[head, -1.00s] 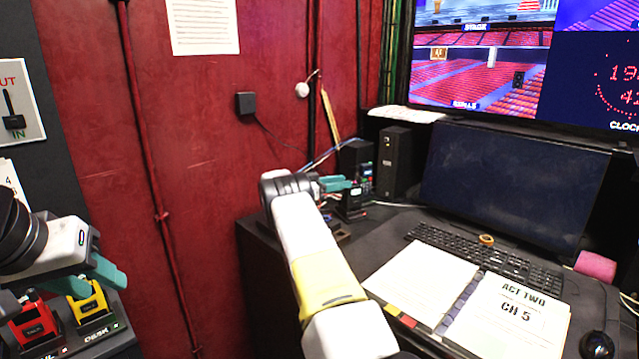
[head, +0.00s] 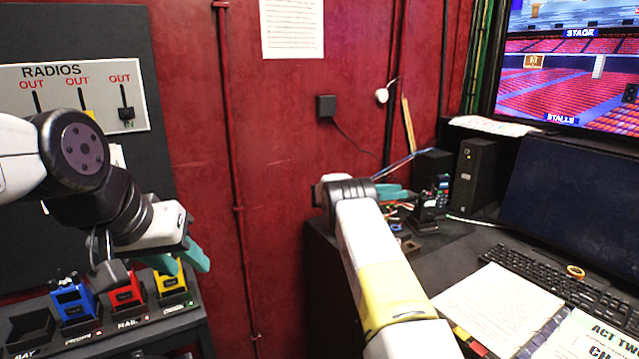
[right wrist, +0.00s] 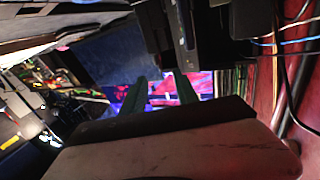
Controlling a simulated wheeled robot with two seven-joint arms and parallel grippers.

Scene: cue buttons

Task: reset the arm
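My left arm comes in from the left. Its gripper (head: 184,260) has two teal fingers with a small gap between them, in front of the yellow radio (head: 172,284) in the head view. I see nothing held between them. My right arm reaches forward over the desk. Its gripper (head: 394,192) points at the dark devices at the desk's back. In the right wrist view its two teal fingers (right wrist: 160,92) stand apart with nothing between them.
A blue radio (head: 74,300) and a red radio (head: 125,290) stand in a rack beside the yellow one. A RADIOS panel (head: 75,98) hangs above. The desk holds an open binder (head: 490,305), a keyboard (head: 550,280) and a black box (head: 474,174). Red wall lies between the arms.

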